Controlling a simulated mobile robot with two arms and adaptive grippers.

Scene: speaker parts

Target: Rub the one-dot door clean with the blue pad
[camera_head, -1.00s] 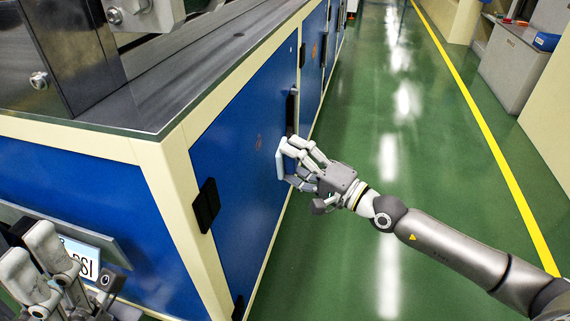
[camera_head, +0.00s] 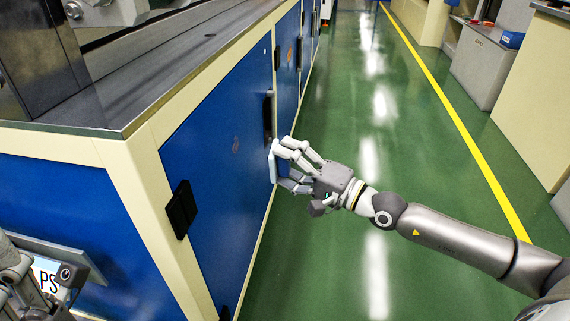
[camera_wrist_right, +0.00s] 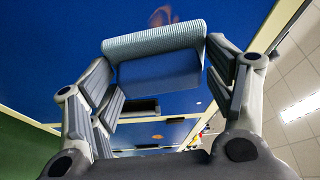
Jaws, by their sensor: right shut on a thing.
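The nearest blue door (camera_head: 215,190) on the cabinet's long side bears a small white dot (camera_head: 265,50) near its top right corner. A faint brownish smudge (camera_head: 236,146) lies on its upper middle. My right gripper (camera_head: 282,165) is shut on the pad (camera_head: 273,160), held upright at the door's right edge, below the black handle (camera_head: 268,118). I cannot tell whether the pad touches the door. In the right wrist view the pad (camera_wrist_right: 155,68) is blue with a pale ribbed edge, between the fingers. My left gripper (camera_head: 22,285) is partly cut off at the lower left.
A steel worktop (camera_head: 150,75) covers the cabinet. Black hinges (camera_head: 181,209) stick out at the door's left side. Another blue door with an orange mark (camera_head: 289,54) stands beyond. The green floor (camera_head: 400,140) to the right is clear.

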